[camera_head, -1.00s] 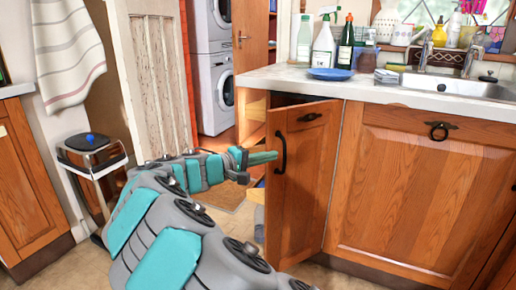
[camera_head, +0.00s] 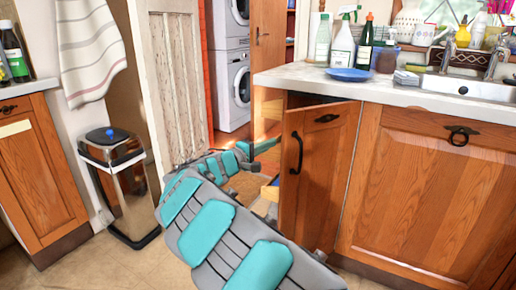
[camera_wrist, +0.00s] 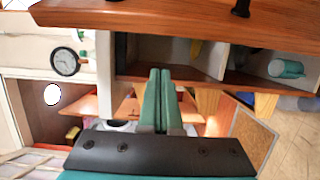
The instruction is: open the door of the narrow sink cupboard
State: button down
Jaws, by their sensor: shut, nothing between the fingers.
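The narrow sink cupboard door (camera_head: 318,180) is brown wood and stands ajar below the worktop's left end. Its black handle (camera_head: 296,152) is near its free left edge. My gripper (camera_head: 268,146) is just left of that edge, its teal fingers together and empty, apart from the handle. In the wrist view my gripper (camera_wrist: 158,95) points toward the cupboard's open inside. The door (camera_wrist: 180,14) crosses the top of that view, with the handle (camera_wrist: 240,8) partly cut off. Contact between fingers and door cannot be told.
A shelf and a teal cylinder (camera_wrist: 285,68) show inside the cupboard. A wider closed cupboard (camera_head: 425,190) is to the right. Bottles and a blue plate (camera_head: 350,74) stand on the worktop (camera_head: 400,95). A bin (camera_head: 120,190) stands at left. Floor is clear in front.

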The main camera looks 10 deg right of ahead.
jog(key=shift+s+d, duration=0.25)
jog(key=shift+s, duration=0.4)
jog(key=shift+s+d, duration=0.2)
jog(key=shift+s, duration=0.4)
jog(key=shift+s+d, duration=0.25)
jog(key=shift+s, duration=0.4)
